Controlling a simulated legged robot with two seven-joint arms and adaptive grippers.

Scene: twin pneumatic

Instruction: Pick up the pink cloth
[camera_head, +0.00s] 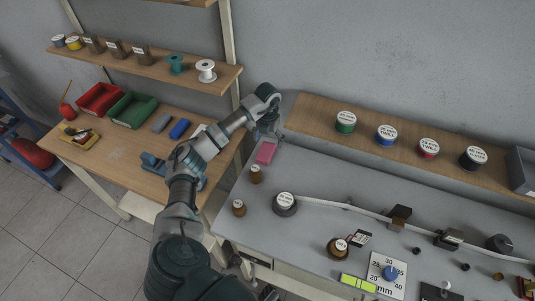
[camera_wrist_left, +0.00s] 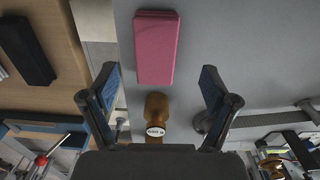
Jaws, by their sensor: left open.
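The pink cloth (camera_head: 265,152) is a folded flat rectangle on the grey table, near its back left corner. It also shows in the left wrist view (camera_wrist_left: 157,48), at the top middle, ahead of the fingers. My left gripper (camera_head: 268,122) is at the end of the arm, above the back of the table close to the cloth. In the left wrist view my left gripper (camera_wrist_left: 160,85) is open and empty, with its two fingers spread and the cloth lying beyond them. My right gripper is not in view.
A small brown weight (camera_wrist_left: 156,112) stands near the cloth; it also shows in the head view (camera_head: 256,174), with another brown weight (camera_head: 239,208) further forward. A wooden shelf (camera_head: 310,112) with several spools runs along the back. A wooden bench (camera_head: 120,160) stands to the left.

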